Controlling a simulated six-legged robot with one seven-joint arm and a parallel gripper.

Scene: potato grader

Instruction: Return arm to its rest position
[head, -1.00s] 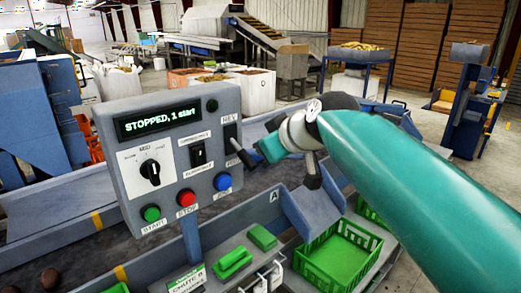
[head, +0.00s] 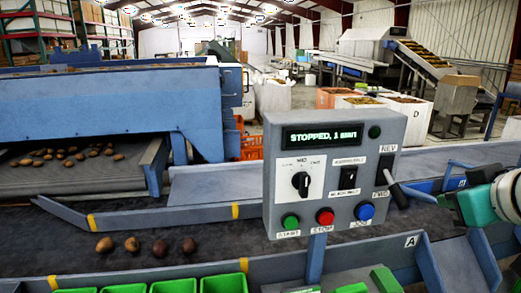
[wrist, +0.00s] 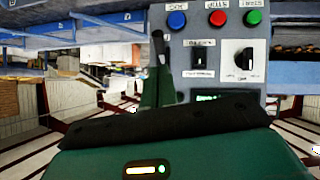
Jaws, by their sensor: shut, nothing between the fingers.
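My gripper (head: 450,200) is at the right edge of the head view, just right of the grey control panel (head: 333,160). It is shut and empty, apart from the panel's black lever (head: 393,187) in that picture. My teal wrist is cut off by the frame edge. The panel display (head: 322,136) reads "STOPPED, 1 start". Below it are a dial, a black switch, and green, red and blue buttons. The wrist view shows the panel (wrist: 222,45) upside down beyond my dark green gripper body; the fingertips are hard to make out there.
A dark conveyor belt (head: 60,235) with several potatoes (head: 132,246) runs behind and left of the panel. Green crates (head: 224,283) line the front edge. A blue machine (head: 100,105) stands at the left. A blue chute marked A (head: 455,262) is below my gripper.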

